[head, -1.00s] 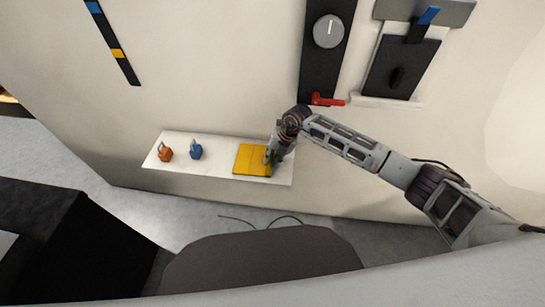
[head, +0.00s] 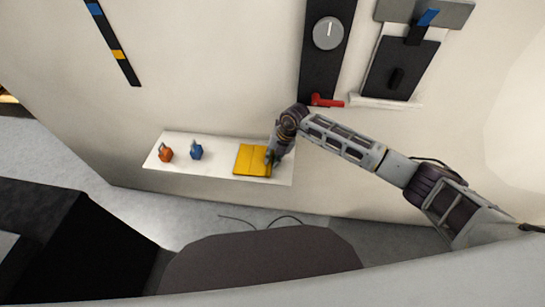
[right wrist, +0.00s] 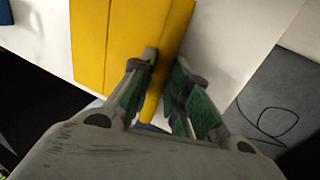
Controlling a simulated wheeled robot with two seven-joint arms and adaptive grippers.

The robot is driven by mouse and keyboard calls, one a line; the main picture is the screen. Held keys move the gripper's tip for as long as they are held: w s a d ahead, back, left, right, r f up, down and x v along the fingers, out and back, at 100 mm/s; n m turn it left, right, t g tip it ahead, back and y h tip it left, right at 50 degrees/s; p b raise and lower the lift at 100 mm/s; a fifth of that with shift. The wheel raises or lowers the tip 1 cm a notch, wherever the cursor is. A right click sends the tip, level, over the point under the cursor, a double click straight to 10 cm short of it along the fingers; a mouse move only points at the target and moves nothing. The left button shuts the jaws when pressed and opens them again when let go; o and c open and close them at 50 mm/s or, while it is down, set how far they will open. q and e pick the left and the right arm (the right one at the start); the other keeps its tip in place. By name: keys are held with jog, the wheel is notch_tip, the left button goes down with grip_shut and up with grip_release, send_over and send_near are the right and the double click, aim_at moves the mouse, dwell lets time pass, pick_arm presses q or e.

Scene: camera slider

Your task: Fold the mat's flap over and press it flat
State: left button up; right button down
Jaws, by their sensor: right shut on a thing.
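The yellow mat (head: 251,160) lies on the white shelf, toward its right end. In the right wrist view, the mat (right wrist: 104,40) shows lines running along it, and its flap (right wrist: 172,32) is the strip on the right side. My right gripper (head: 270,159) is at the mat's right edge. In the right wrist view, its green-padded fingers (right wrist: 162,78) stand on either side of the flap's near end and are shut on it. The flap looks slightly raised; its exact angle is hard to tell. My left gripper is not in view.
An orange padlock-like object (head: 165,154) and a blue one (head: 196,152) stand on the white shelf (head: 220,168) left of the mat. Above are a dial panel (head: 328,32) with a red handle (head: 326,100) and a dark panel (head: 402,68) on the wall.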

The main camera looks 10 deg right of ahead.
jog(key=shift+a+r+h+p, duration=0.15)
jog(key=shift+r+h+p, duration=0.35)
jog(key=shift+p, duration=0.15)
dwell(0.7)
